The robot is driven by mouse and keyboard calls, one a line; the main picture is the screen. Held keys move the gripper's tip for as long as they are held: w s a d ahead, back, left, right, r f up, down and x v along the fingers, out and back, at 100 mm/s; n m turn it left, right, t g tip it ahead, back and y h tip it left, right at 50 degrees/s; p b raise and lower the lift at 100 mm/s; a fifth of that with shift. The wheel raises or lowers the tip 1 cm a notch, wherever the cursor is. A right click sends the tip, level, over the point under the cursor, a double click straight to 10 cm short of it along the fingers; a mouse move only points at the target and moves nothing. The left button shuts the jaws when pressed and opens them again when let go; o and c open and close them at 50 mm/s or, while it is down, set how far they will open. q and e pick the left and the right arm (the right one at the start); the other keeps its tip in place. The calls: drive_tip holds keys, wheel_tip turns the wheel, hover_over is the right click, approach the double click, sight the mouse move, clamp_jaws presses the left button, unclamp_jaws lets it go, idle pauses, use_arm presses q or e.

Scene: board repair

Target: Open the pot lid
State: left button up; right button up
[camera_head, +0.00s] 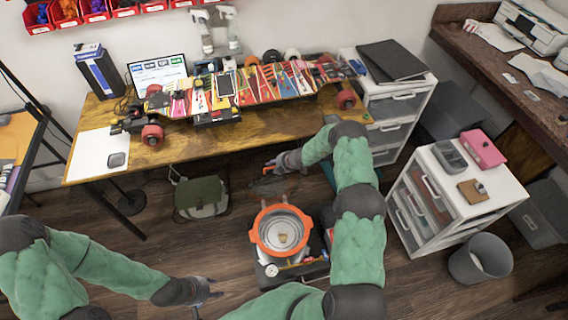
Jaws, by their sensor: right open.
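The pot (259,232) has a broad orange rim and a grey inside, with a small yellowish thing at its middle. I cannot tell whether clear glass covers it. It stands on a dark unit on the floor between my arms. My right gripper (269,167) is open beyond the pot, near the desk's front edge, with a small orange-red piece at its fingers. A dark, faint patch shows just below it, and I cannot tell what it is. My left gripper (214,288) is open and empty, to the left of the pot and apart from it.
A wooden desk (190,148) full of tools and a skateboard stands behind. A green bag (201,196) lies on the floor to the left of the pot. A white drawer unit (472,195) and a grey bin (480,262) stand at right.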

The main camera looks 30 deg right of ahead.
drive_tip(key=v, duration=1)
idle(0.3)
drive_tip(key=s+a+f+n+g, duration=0.3)
drive_tip(key=s+a+n, duration=0.5)
drive_tip(key=n, duration=0.5)
drive_tip(key=s+a+f+n+g, duration=0.3)
drive_tip(key=s+a+n, duration=0.4)
drive_tip(key=s+n, duration=0.5)
drive_tip(key=s+a+r+n, duration=0.1)
drive_tip(key=s+a+n, duration=0.4)
drive_tip(key=n, duration=0.9)
drive_tip(key=s+a+r+n, duration=0.2)
drive_tip(key=s+a+n, duration=0.3)
drive_tip(key=n, duration=0.9)
drive_tip(key=shift+s+g+y, duration=0.4)
drive_tip(key=shift+s, duration=0.35)
drive_tip(key=shift+a, duration=0.15)
